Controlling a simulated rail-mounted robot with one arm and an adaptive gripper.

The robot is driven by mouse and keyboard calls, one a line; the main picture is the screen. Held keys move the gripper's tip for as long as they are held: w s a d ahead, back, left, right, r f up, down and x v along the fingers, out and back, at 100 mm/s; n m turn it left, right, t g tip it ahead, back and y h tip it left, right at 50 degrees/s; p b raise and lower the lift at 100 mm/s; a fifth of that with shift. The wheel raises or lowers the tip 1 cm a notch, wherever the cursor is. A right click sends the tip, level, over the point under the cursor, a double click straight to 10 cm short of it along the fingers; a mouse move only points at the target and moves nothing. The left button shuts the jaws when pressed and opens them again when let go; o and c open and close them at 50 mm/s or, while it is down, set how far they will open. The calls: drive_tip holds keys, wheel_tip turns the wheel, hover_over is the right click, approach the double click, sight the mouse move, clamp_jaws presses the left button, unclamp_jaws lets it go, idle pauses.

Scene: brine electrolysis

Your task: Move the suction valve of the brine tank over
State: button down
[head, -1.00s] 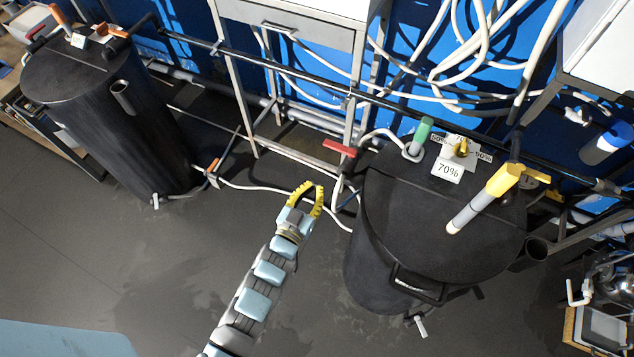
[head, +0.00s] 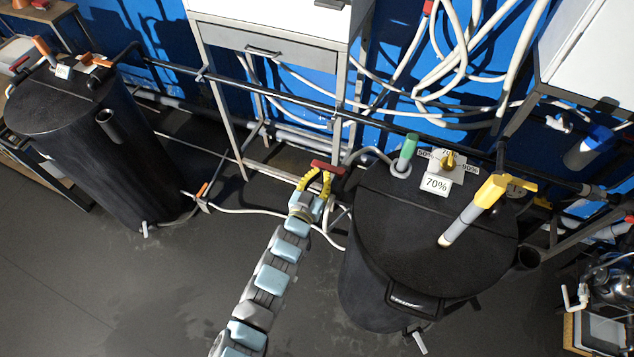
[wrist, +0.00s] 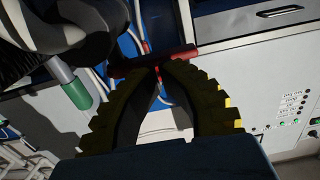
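The dark brine tank (head: 430,230) stands right of centre in the head view. A red valve handle (head: 327,166) sits on piping at its upper left; the handle also shows in the wrist view (wrist: 180,55), lying across just beyond my fingertips. My gripper (head: 319,174) has yellow ribbed fingers, bowed outward, with the tips right at the handle. In the wrist view the fingertips (wrist: 159,66) come close together, with the handle running crosswise past them. I cannot tell whether they touch or grip it. The valve body is hidden.
A second black tank (head: 85,140) is at the left. A metal cabinet (head: 270,40) is behind. White hoses hang at the back; open floor lies in front.

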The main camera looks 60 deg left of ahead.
drive_tip(key=shift+w+a, duration=0.25)
